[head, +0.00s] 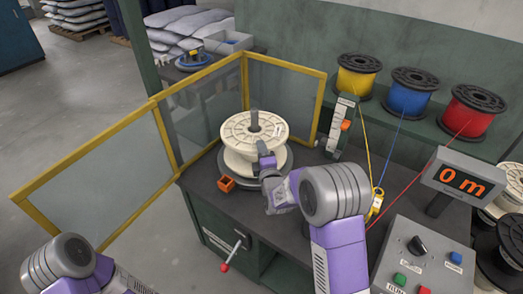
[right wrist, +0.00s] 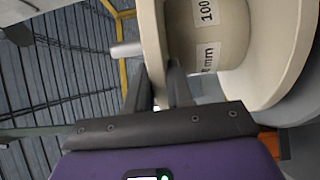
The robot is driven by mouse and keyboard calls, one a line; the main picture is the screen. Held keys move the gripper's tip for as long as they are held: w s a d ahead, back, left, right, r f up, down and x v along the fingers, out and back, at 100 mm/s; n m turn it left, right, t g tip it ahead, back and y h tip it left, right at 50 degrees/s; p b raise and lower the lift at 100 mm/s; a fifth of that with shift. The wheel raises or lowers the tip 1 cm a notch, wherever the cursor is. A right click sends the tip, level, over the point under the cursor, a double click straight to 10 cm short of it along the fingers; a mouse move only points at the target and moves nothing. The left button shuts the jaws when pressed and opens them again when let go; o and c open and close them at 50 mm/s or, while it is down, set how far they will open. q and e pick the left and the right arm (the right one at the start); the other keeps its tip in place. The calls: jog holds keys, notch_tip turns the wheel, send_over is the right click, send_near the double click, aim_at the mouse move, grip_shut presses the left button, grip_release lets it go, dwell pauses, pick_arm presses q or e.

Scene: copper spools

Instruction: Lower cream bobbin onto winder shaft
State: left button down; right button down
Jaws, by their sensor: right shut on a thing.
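The cream bobbin (head: 238,132) is at the middle of the bench in the head view, nearly upright. The winder shaft (head: 254,119) sticks up through its centre hole, so the bobbin is around the shaft. A dark round plate (head: 283,166) shows below the bobbin; I cannot tell whether they touch. My right gripper (head: 267,161) is at the bobbin's near side, shut on its upper flange. In the right wrist view the flange of the bobbin (right wrist: 152,35) runs between the fingers (right wrist: 155,85), with the shaft (right wrist: 125,50) beyond. My left gripper is out of view.
Yellow-framed guard panels (head: 204,68) enclose the bench's left and back. An orange block (head: 226,184) is beside the plate. Yellow (head: 358,73), blue (head: 411,92) and red (head: 472,110) wire spools stand at the right. A counter (head: 463,180) reads 0 m above a control box (head: 418,262).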

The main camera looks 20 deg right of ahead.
jog(key=c, duration=0.9)
grip_release()
jog(key=shift+r, duration=0.1)
jog(key=shift+c, duration=0.2)
jog(key=shift+s+f, duration=0.1)
jog(key=shift+f, duration=0.1)
jog(key=shift+s+a+p, duration=0.15)
jog(key=shift+s+p, duration=0.15)
jog(key=shift+s, duration=1.55)
jog(key=shift+s+a+p, duration=0.15)
jog(key=shift+s+p, duration=0.15)
jog(key=shift+s, duration=1.55)
jog(key=shift+r, duration=0.15)
